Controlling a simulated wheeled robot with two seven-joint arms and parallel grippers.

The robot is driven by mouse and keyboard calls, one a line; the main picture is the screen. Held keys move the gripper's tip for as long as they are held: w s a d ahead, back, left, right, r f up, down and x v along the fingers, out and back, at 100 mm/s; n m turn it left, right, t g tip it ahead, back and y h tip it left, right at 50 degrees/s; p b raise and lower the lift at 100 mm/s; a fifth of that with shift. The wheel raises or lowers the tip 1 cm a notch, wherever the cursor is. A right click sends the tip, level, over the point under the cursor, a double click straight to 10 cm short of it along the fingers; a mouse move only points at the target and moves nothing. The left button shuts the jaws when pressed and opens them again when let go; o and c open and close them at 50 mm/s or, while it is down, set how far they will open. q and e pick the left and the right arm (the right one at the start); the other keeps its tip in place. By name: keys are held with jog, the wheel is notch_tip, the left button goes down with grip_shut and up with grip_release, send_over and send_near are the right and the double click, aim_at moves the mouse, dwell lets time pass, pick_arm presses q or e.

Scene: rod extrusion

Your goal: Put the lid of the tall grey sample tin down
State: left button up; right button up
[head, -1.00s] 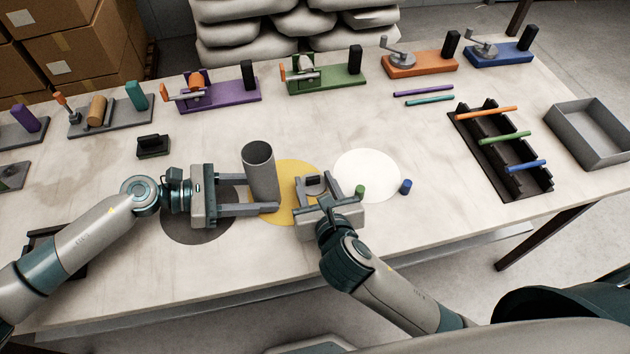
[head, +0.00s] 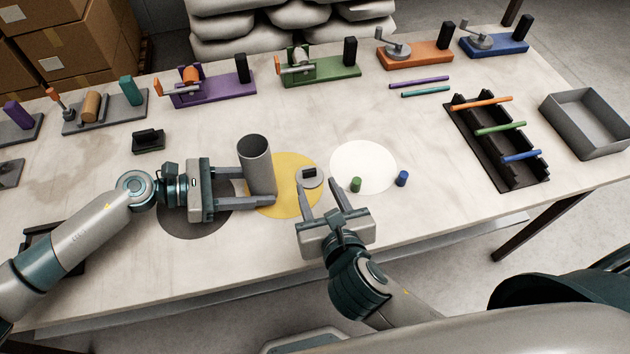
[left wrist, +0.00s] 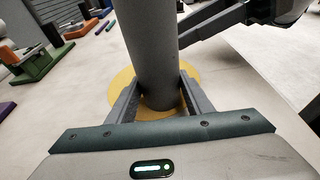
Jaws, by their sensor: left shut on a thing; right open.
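The tall grey sample tin (head: 257,165) stands upright and open-topped on the left part of the yellow disc (head: 292,205). My left gripper (head: 257,184) is shut on the tin from the left. In the left wrist view the tin (left wrist: 153,50) rises between the two fingers (left wrist: 155,95). The round grey lid (head: 309,177) with a dark block handle lies at the right edge of the yellow disc, apart from the tin. My right gripper (head: 329,198) is open just in front of the lid, its fingers pointing at it and holding nothing.
A white disc (head: 364,167) lies right of the lid, with a green peg (head: 356,184) and a blue peg (head: 402,178) near its front. A dark disc (head: 190,225) lies under my left gripper. A black rack (head: 500,160) with rods and a grey bin (head: 585,125) stand right.

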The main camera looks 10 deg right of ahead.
jog(key=shift+s+r, duration=0.15)
jog(key=shift+s, duration=0.15)
dwell(0.4)
pick_arm(q)
jog(key=o, duration=0.9)
jog(key=shift+c, duration=0.2)
jog(key=shift+a, duration=0.1)
jog(key=v, duration=1.2)
jog(key=shift+r, duration=0.1)
